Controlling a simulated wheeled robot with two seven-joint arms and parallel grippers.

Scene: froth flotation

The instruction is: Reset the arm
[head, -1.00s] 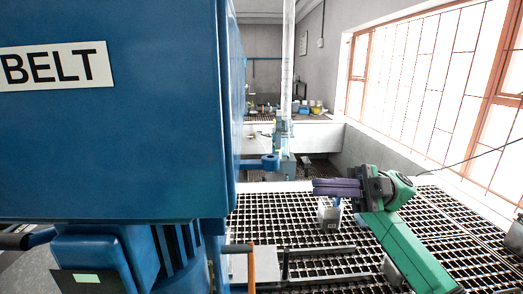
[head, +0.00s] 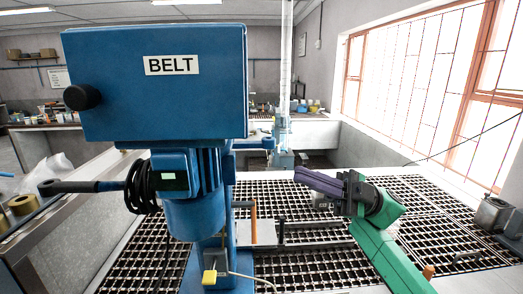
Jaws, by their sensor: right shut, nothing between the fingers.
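My right gripper (head: 306,179) is at the end of a green arm that comes in from the lower right. Its purple fingers are shut with nothing between them and point left, above the black grating (head: 300,268). The gripper is to the right of the blue flotation machine (head: 155,100), apart from it. The machine carries a "BELT" label (head: 172,65) and has a motor and a black handle below its box. A small metal container (head: 322,203) is partly hidden behind the gripper. My left gripper is not in view.
A flat metal plate (head: 262,232) and an orange-handled lever (head: 253,212) are right of the machine's column. A metal container (head: 492,213) stands at the right edge. Tape rolls (head: 22,205) lie on the left bench. The grating's middle right is mostly clear.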

